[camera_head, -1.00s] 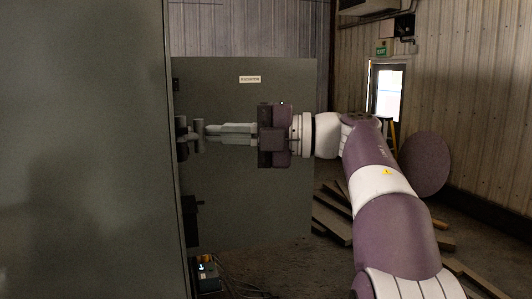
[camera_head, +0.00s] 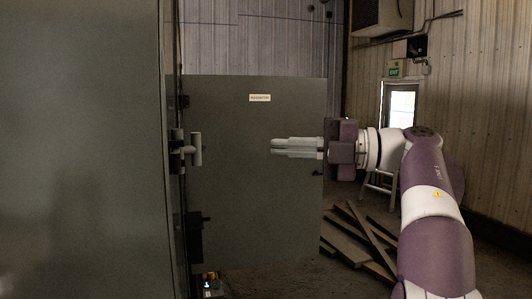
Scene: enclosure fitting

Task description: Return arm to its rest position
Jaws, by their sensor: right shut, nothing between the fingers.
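My right gripper (camera_head: 272,146) is in the middle of the head view, its fingers together and pointing left. Nothing is between the fingers. My right arm comes in from the lower right. A grey handle (camera_head: 196,149) sticks out at the edge of the enclosure, left of the fingertips, with a clear gap between them. The large grey-green enclosure (camera_head: 80,150) fills the left of the view. A grey-green door panel (camera_head: 255,210) with a small label (camera_head: 260,98) stands behind the gripper. My left gripper is not in view.
Planks (camera_head: 360,238) lie on the floor at the right, behind my arm. A ladder or stand (camera_head: 378,185) is near the bright window (camera_head: 401,104) under an exit sign (camera_head: 395,72). A small device (camera_head: 210,285) sits low by the enclosure edge.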

